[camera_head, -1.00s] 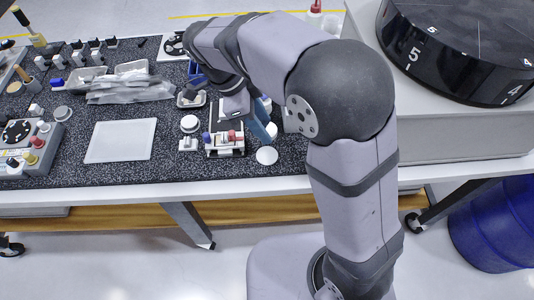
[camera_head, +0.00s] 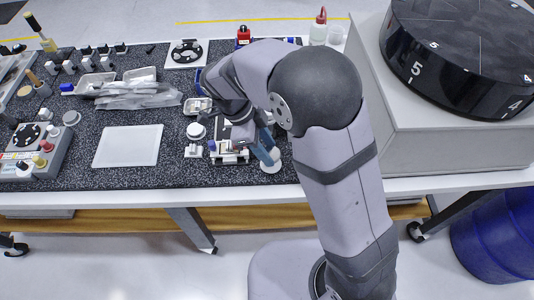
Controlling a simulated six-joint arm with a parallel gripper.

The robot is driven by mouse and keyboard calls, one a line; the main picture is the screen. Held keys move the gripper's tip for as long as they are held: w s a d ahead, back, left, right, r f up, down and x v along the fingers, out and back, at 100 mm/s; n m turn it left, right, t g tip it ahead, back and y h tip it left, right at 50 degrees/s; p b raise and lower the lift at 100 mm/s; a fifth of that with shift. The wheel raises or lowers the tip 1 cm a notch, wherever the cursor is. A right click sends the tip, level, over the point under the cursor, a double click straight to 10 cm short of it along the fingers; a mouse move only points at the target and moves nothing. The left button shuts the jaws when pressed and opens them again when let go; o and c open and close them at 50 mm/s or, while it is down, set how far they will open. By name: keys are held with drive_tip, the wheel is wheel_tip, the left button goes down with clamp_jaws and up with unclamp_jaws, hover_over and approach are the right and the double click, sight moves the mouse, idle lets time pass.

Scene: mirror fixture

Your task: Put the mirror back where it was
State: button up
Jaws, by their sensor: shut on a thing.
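My gripper (camera_head: 264,148), with blue fingers, points down over the right part of the dark speckled mat. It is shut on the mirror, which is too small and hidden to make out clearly. The fingertips are at the upper left edge of a pale round disc (camera_head: 271,166) on the mat. I cannot tell whether they touch it. Just left of the gripper stands the fixture (camera_head: 230,156), a pale block with red and blue knobs. My wrist hides part of its back.
A white tray (camera_head: 128,146) and a control box with knobs (camera_head: 35,150) lie to the left. Bagged parts (camera_head: 135,94) lie behind. A large black turntable (camera_head: 460,55) stands on a white cabinet to the right. The front mat strip is clear.

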drive_tip(key=shift+f+p, duration=0.5)
drive_tip(key=shift+f, duration=1.3)
drive_tip(key=shift+f, duration=0.2)
drive_tip(key=o, duration=1.1)
drive_tip(key=shift+r, duration=0.1)
drive_tip(key=shift+o, duration=0.2)
drive_tip(key=b+v, duration=0.3)
drive_tip(key=v, duration=0.9)
drive_tip(key=shift+b, duration=0.3)
drive_tip(key=shift+r, duration=0.1)
